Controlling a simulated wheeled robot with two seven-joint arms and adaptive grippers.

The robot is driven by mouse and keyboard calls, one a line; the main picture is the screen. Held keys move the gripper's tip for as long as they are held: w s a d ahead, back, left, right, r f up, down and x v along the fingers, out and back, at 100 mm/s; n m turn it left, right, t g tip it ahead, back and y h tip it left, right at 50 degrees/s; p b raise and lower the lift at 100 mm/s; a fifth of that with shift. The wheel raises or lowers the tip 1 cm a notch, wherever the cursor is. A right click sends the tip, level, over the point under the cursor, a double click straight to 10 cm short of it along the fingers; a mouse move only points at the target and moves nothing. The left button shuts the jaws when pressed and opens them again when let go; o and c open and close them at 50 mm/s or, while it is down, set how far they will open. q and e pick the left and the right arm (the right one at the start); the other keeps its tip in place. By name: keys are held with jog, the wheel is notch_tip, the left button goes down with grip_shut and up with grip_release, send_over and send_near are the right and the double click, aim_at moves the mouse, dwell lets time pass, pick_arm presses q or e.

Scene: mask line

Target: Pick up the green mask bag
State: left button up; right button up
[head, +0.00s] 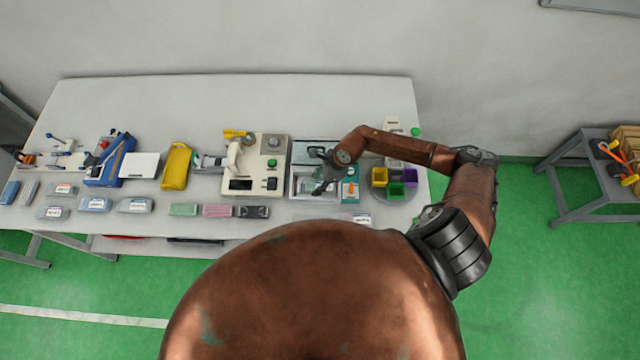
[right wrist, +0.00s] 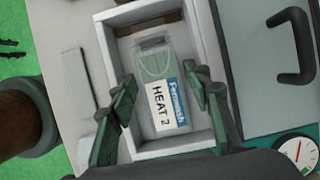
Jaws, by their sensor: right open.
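In the right wrist view, a clear bag (right wrist: 155,62) with a pale green mask inside and a white and blue label reading "HEAT 2" lies in a white-walled tray (right wrist: 198,32). My right gripper (right wrist: 160,80) is open, with one dark green finger on each side of the bag and nothing visibly held. In the head view, my right gripper (head: 322,180) is over the tray at the right part of the table, and it hides most of the bag. A separate green pack (head: 184,209) lies near the table's front edge. My left gripper does not show.
A beige sealing machine (head: 262,150) stands left of the tray. A teal gauge box (head: 349,190) and a round holder with coloured bins (head: 397,190) stand to the right. Pink (head: 217,210) and dark (head: 254,211) packs lie along the front. The table's back strip is clear.

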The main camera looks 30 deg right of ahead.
jog(key=shift+f, duration=0.25)
jog(key=shift+f+b, duration=0.25)
jog(key=shift+b, duration=0.1)
dwell(0.3)
jog(key=c, duration=0.7)
